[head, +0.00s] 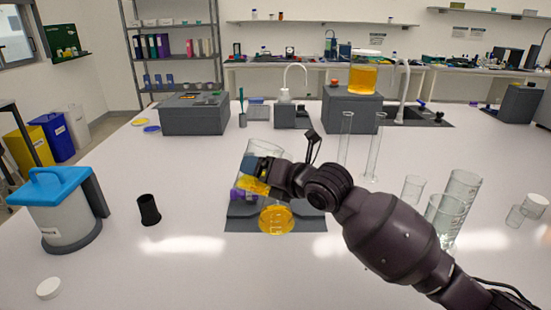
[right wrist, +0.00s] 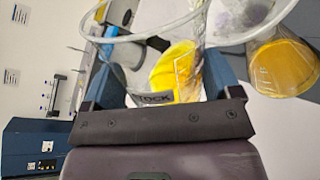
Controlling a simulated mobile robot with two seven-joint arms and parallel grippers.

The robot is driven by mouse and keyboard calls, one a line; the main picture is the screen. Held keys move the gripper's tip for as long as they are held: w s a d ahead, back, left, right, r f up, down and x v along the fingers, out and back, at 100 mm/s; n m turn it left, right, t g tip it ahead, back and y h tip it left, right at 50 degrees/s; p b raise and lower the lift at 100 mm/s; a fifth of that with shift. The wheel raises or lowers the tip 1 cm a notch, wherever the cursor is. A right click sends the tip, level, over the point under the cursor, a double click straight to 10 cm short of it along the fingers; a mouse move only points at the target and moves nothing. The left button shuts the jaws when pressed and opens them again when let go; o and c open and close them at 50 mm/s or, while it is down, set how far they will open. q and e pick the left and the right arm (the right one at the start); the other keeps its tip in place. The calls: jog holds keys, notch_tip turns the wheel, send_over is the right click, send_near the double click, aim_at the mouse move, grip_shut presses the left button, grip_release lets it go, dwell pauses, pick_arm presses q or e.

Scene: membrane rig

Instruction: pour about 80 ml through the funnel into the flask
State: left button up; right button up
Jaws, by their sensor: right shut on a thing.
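My right gripper (head: 256,172) is shut on a clear glass beaker (head: 268,147) and holds it tilted above the dark mat. In the right wrist view the beaker (right wrist: 135,58) sits between the blue fingers, with yellow liquid (right wrist: 178,70) and a partly hidden label ending in "TOCK". The flask (head: 276,219) stands on the mat below and holds yellow liquid; it also shows in the right wrist view (right wrist: 285,65). A clear rim beside the beaker, seemingly the funnel (right wrist: 238,18), is cut off there. Whether liquid is flowing is unclear. My left gripper is not in view.
The dark mat (head: 310,222) lies under the flask. Tall glass tubes (head: 374,150) and several glass vessels (head: 462,195) stand right. A jar of yellow liquid (head: 363,77) sits on a grey block behind.

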aim_at(254, 190)
jog(key=shift+s+a+f+n, duration=0.1)
jog(key=shift+s+f+n, duration=0.05)
jog(key=shift+f+n, duration=0.25)
jog(key=shift+s+a+n+t, duration=0.35)
jog(key=shift+s+n+t, duration=0.05)
jog(key=shift+s+n, duration=0.3)
jog(key=shift+s+a+f+n+t, duration=0.2)
jog(key=shift+s+a+n+t, duration=0.15)
jog(key=shift+s+n, duration=0.45)
jog(key=shift+s+a+f+n+y, duration=0.2)
jog(key=shift+s+a+n+y, duration=0.2)
jog(key=shift+n, duration=0.3)
jog(key=shift+s+a+f+n+t, duration=0.15)
jog(key=shift+s+n+t, duration=0.15)
jog(key=shift+n, duration=0.2)
jog(key=shift+s+a+f+n+t, duration=0.15)
jog(key=shift+s+n, duration=0.2)
jog(key=shift+n, duration=0.15)
